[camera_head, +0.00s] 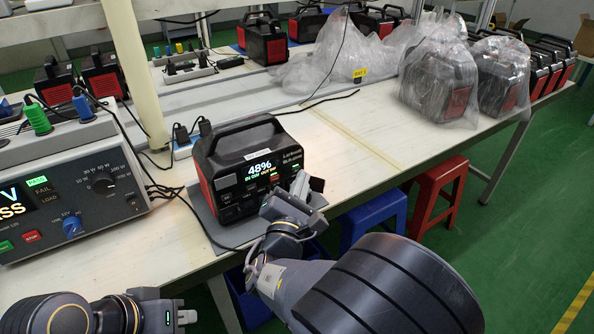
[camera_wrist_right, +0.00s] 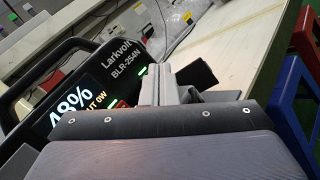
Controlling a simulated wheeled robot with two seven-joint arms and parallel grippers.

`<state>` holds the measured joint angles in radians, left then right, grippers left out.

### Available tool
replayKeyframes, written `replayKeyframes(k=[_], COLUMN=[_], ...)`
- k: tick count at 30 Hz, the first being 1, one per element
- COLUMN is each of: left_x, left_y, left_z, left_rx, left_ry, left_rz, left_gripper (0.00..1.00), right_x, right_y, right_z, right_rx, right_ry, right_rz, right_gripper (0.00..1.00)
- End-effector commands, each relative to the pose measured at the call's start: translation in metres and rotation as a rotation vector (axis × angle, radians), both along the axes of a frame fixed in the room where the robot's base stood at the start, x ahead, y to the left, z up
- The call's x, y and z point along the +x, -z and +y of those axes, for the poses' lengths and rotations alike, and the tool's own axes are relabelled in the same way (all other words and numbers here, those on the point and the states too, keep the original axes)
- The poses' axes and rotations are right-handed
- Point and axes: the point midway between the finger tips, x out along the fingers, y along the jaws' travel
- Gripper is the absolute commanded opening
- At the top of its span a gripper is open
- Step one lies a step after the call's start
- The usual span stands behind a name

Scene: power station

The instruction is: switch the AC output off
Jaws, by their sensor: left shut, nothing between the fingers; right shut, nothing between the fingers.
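The black and red power station (camera_head: 225,165) stands on a grey mat on the bench. Its lit screen (camera_head: 262,168) reads 48%; in the right wrist view the screen (camera_wrist_right: 75,105) also shows an output of 0W. A small green light (camera_wrist_right: 143,71) glows on its front, right of the screen, and a red-lit spot (camera_wrist_right: 118,104) shows lower down. My right gripper (camera_head: 300,183) is shut and empty at the right part of the front panel; its fingers (camera_wrist_right: 163,78) are close to the green light. I cannot tell if they touch. My left gripper (camera_head: 172,313) is shut and empty at bottom left, partly seen.
A grey tester (camera_head: 105,185) with knobs and cables stands left of the power station. Bagged units (camera_head: 440,85) stand at the back right. A blue stool (camera_head: 375,215) and a red stool (camera_head: 437,190) are beside the bench. Bench surface right of the station is clear.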

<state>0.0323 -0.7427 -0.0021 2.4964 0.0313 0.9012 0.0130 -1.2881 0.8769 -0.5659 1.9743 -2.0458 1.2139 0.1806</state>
Motion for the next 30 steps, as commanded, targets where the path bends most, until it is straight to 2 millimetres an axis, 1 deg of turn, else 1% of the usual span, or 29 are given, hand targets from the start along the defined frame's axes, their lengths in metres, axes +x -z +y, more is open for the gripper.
replayKeyframes(k=[30], left_x=[0.0000], left_y=[0.0011], left_z=[0.0000], left_rx=[0.000], left_ry=[0.000], left_rz=[0.000], left_gripper=[0.00], right_x=[0.0058], right_y=[-0.0002], right_z=[0.0045], right_rx=[0.001], right_ry=[-0.001], right_rz=[-0.001], right_gripper=[0.00])
